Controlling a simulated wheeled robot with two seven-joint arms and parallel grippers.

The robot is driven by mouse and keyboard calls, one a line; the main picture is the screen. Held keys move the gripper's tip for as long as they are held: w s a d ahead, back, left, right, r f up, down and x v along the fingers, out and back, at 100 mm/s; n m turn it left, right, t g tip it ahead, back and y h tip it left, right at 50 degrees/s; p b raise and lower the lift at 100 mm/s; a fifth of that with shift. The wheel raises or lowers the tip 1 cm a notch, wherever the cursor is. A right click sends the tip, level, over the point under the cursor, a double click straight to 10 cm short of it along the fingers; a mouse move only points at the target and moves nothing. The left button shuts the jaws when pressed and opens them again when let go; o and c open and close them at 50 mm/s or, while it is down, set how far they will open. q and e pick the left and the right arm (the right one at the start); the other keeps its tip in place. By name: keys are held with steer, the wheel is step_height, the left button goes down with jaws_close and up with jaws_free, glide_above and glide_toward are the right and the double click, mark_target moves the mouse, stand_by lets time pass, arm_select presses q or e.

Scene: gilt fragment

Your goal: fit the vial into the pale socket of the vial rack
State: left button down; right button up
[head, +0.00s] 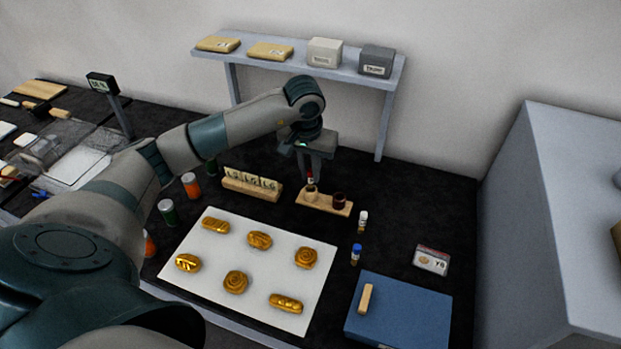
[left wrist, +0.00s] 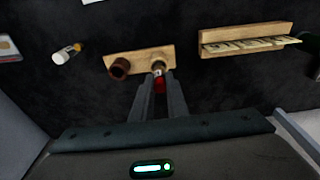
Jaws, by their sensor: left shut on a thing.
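My left gripper (head: 309,177) is shut on a small vial (head: 310,183) with a red cap, which also shows between the fingers in the left wrist view (left wrist: 158,71). It holds the vial roughly upright over the pale socket (head: 311,195) of the wooden vial rack (head: 325,205). The vial's lower end meets the pale socket in the picture; I cannot tell whether it is inside or just above. The rack's dark red socket (head: 339,200) stands to the right and looks empty. The rack also shows in the left wrist view (left wrist: 138,58). My right gripper is not in view.
A wooden holder with several cards (head: 251,184) stands left of the rack. A white sheet with several gilt pieces (head: 215,250) lies in front. A shelf (head: 290,67) is behind.

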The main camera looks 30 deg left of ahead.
arm_select(q)
steer(key=shift+f, duration=1.15)
steer(key=shift+f+b, duration=0.2)
steer(key=shift+b, duration=0.25)
steer(key=c, duration=1.7)
jaws_free()
steer(key=shift+c, duration=0.2)
steer(key=shift+r, duration=0.1)
steer(key=shift+r, duration=0.1)
